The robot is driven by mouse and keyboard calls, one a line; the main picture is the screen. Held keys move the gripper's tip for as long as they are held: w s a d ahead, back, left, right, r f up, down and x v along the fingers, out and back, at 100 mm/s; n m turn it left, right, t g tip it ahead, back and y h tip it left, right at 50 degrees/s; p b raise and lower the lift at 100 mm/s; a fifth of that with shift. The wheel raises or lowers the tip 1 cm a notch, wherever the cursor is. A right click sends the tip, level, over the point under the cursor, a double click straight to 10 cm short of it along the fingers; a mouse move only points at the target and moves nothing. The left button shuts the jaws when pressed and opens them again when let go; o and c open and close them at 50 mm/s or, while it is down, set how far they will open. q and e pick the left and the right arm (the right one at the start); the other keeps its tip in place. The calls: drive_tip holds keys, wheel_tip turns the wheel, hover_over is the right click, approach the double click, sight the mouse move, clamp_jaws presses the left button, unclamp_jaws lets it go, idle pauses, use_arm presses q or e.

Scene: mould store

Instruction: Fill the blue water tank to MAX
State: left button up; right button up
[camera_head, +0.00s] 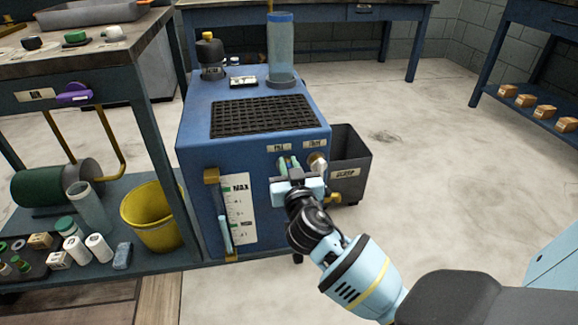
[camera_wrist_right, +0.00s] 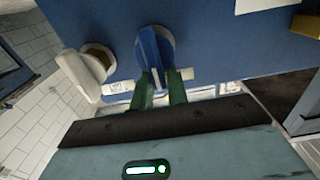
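The blue water tank (camera_head: 205,140) stands on the floor with a black grate on top. Its front gauge (camera_head: 240,205) carries a MAX mark and a lower MIN mark. Blue shows in the sight tube (camera_head: 224,230); its exact level is hard to read. My right gripper (camera_head: 289,167) is at the valve under the left of two small labels. In the wrist view its green fingers (camera_wrist_right: 161,78) are shut on the fin of the blue round valve handle (camera_wrist_right: 155,48). A second, white valve handle (camera_wrist_right: 92,72) sits beside it, apart from the fingers. My left gripper is not in view.
A dark bin (camera_head: 352,165) stands against the tank's right side. A yellow bucket (camera_head: 152,215) and several small goods sit on the left bench's lower shelf. A clear cylinder (camera_head: 281,55) and a dark bottle (camera_head: 209,55) stand on the tank. The floor to the right is open.

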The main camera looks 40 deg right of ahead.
clamp_jaws()
drive_tip(key=shift+d+f+m+b, duration=0.1)
drive_tip(key=shift+m+b, duration=0.3)
drive_tip(key=shift+m, duration=0.2)
drive_tip(key=shift+s+d+m+b, duration=0.2)
drive_tip(key=shift+m+b, duration=0.25)
drive_tip(key=shift+m, duration=0.55)
drive_tip(key=shift+s+d+m, duration=0.1)
drive_tip(key=shift+m, duration=0.6)
drive_tip(key=shift+s+d+f+m, duration=0.1)
drive_tip(key=shift+d+m, duration=0.1)
drive_tip(key=shift+m, duration=0.8)
